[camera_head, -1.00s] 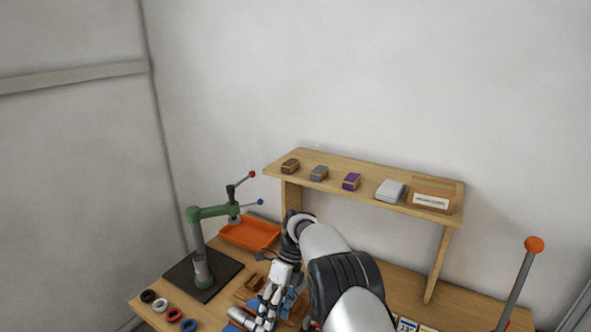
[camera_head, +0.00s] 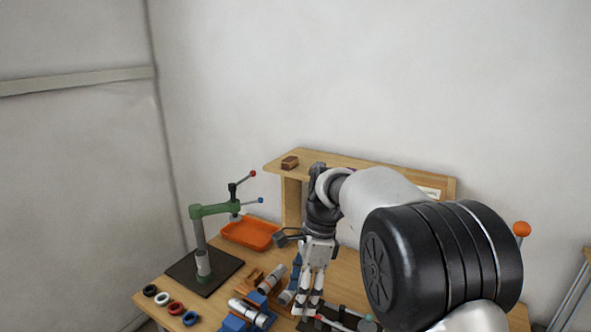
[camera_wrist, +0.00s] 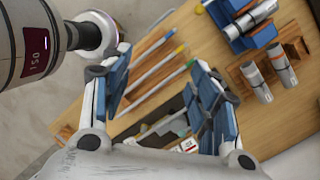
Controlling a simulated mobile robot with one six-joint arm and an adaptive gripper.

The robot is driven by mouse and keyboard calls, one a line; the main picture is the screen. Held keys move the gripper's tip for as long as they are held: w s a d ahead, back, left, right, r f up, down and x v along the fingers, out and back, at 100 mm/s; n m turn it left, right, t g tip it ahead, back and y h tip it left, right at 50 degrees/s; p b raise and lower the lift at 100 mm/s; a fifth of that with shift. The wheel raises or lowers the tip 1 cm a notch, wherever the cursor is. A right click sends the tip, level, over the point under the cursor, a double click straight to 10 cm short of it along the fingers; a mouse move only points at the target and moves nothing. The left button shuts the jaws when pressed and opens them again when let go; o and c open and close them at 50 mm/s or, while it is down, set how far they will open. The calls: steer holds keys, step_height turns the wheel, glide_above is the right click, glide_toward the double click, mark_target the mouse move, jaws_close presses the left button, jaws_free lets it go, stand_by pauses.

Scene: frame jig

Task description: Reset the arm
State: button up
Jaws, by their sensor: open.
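My gripper (camera_head: 309,305) points down above the wooden workbench (camera_head: 215,305), right of the blue fixtures. In the wrist view my gripper (camera_wrist: 158,72) is open, its blue-padded fingers wide apart with nothing held between them. Below them, thin rods with coloured ends (camera_wrist: 160,70) lie on a wooden rack. My arm's upper links fill the right side of the head view and hide most of the shelf and the right part of the bench.
A green press (camera_head: 200,235) stands on a dark base at left, beside an orange tray (camera_head: 250,233). Coloured rings (camera_head: 175,308) lie at the front left. Silver cylinders sit in blue fixtures (camera_head: 235,322). A wooden shelf (camera_head: 291,200) stands behind. An orange-knobbed lever (camera_head: 522,229) is at right.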

steer(key=s+d+r+n+t+h+b, duration=0.1)
steer(key=s+d+r+n+t+b, duration=0.2)
steer(key=s, duration=0.4)
steer(key=s+d+r+n+t+b, duration=0.1)
steer(key=s+d+r+n, duration=0.2)
steer(key=s+d+n, duration=0.35)
steer(key=s+d+f+n+t+b, duration=0.1)
steer(key=s+f+n, duration=0.2)
steer(key=s, duration=0.4)
steer(key=s+d+f+n+t+h+b, duration=0.1)
steer(key=s+d+f+n, duration=0.1)
steer(key=s, duration=0.6)
steer(key=shift+f+n, duration=0.75)
steer(key=shift+n, duration=0.3)
steer(key=shift+s, duration=0.1)
steer(key=shift+c, duration=0.2)
